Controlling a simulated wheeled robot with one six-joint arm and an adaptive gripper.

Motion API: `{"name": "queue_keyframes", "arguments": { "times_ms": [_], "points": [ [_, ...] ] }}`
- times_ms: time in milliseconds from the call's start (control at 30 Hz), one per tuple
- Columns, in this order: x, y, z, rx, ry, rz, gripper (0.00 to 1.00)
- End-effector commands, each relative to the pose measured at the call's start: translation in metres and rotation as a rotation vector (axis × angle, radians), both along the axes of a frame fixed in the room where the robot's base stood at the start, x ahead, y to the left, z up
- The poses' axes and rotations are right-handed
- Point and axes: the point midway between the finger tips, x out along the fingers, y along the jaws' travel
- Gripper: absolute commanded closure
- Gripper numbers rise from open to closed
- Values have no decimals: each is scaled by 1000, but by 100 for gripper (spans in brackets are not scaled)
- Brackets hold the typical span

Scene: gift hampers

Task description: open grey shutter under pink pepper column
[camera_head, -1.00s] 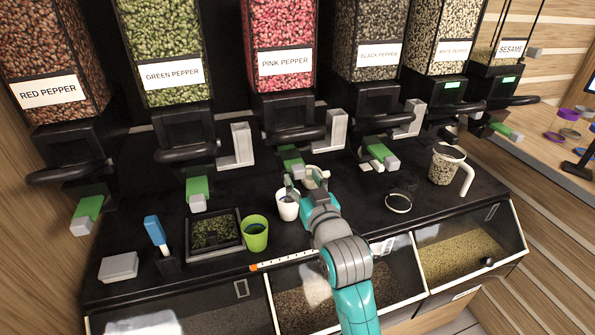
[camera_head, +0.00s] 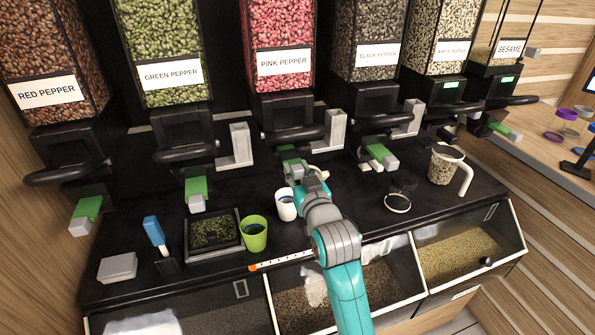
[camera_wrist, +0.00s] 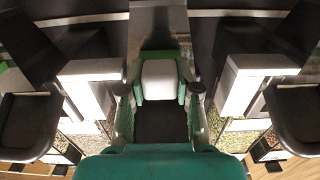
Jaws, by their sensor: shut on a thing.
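The pink pepper column (camera_head: 282,50) hangs at upper middle in the head view, with a black outlet and handle below. Its shutter (camera_head: 289,153) shows a green body there; its front end is hidden by my gripper. My gripper (camera_head: 303,174) is at that shutter's front end, under the column. In the wrist view, the shutter's grey end block (camera_wrist: 160,79) sits between the two fingers of my gripper (camera_wrist: 160,92), which is shut on it. I cannot tell how far the shutter is pulled out.
A white cup (camera_head: 286,207) stands just left of my gripper, and a green cup (camera_head: 254,234) further left. A tray of green pepper (camera_head: 214,250), a glass jug (camera_head: 443,167) and a ring (camera_head: 397,203) are also on the counter. Neighbouring shutters (camera_head: 197,193) hang on both sides.

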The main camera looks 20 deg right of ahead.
Motion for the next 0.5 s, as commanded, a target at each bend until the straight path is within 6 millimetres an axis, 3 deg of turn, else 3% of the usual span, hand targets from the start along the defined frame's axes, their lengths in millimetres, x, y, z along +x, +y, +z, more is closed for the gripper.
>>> {"name": "queue_keyframes", "arguments": {
  "times_ms": [167, 400, 500],
  "points": [
    [-4, 0, 0, 0, 0, 0, 100],
    [-32, 0, 0, 0, 0, 0, 100],
    [-36, 0, 0, 0, 1, 0, 100]
  ]
}}
